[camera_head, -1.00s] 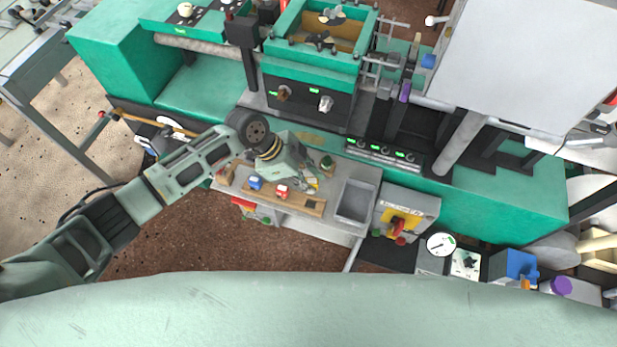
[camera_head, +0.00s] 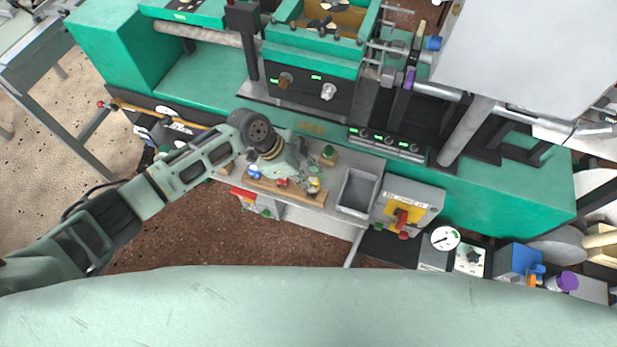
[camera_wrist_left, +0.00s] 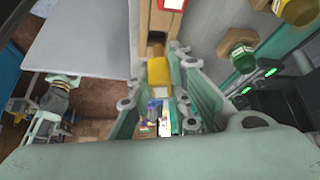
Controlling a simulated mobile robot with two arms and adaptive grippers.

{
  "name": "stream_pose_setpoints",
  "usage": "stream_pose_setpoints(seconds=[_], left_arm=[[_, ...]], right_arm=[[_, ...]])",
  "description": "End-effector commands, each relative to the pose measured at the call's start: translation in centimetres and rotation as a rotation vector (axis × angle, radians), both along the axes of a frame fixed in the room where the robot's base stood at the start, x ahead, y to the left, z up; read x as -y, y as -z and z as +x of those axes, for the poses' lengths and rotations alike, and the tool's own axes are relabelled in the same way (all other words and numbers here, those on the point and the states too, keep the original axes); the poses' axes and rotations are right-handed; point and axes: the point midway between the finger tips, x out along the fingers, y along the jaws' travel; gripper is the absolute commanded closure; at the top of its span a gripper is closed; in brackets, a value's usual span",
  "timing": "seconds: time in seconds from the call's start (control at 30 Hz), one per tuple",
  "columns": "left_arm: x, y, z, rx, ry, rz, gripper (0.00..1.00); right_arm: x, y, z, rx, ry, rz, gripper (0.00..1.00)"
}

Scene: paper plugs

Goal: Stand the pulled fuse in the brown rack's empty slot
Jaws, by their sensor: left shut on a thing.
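The brown rack (camera_head: 262,187) is a wooden strip along the front of the grey bench. A blue fuse (camera_head: 254,173) and a red fuse (camera_head: 281,183) stand in it. In the left wrist view the rack (camera_wrist_left: 145,22) runs down from the top, with the red fuse (camera_wrist_left: 172,4) and a dark empty slot (camera_wrist_left: 157,38) below it. My left gripper (camera_head: 311,181) is at the rack's right end, shut on the yellow fuse (camera_wrist_left: 158,72). The yellow fuse is close to the slot; I cannot tell whether it touches. My right gripper is not in view.
A grey open bin (camera_head: 357,191) stands right of the rack. The green machine (camera_head: 310,130) closes off the back.

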Motion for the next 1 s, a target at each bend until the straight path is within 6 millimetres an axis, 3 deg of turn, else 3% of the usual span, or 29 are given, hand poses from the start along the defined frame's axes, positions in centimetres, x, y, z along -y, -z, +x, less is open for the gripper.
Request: stream_pose_setpoints(seconds=[0.47,1.0], left_arm=[[0.0,0.1,-0.1,0.000,0.000,0.000,1.00],[0.0,1.7,0.0,0.000,0.000,0.000,1.00]], right_arm=[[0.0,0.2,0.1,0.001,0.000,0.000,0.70],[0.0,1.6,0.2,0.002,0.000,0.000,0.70]])
